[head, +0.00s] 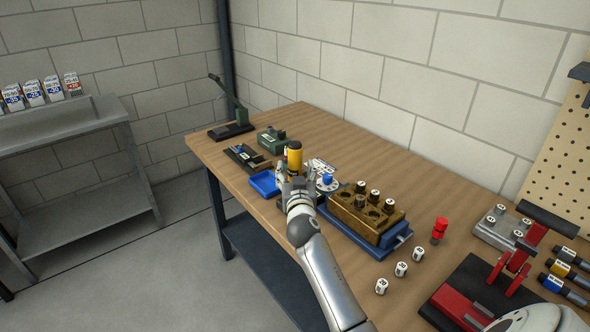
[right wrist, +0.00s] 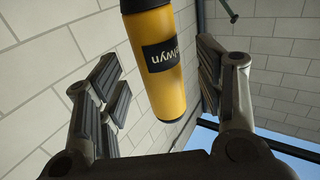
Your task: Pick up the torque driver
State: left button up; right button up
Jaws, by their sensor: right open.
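The torque driver appears to be the upright yellow cylinder with a black top (head: 294,158) near the middle of the bench. In the right wrist view, the yellow body with a black label (right wrist: 160,60) stands between my finger pads, with visible gaps on both sides. My right gripper (head: 297,181) is open around or just in front of it; the fingers do not appear to touch it. The right wrist view shows both open fingers (right wrist: 160,95). The driver's lower part is hidden behind the gripper in the head view. My left gripper is not in view.
A blue tray (head: 264,184) lies left of my gripper. A brown block with vials (head: 364,216) on a blue base stands close on the right.

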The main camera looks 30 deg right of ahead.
aim_at(295, 169)
jog(key=shift+x, duration=1.8)
jog(key=c, duration=1.2)
jog(key=shift+r, duration=0.1)
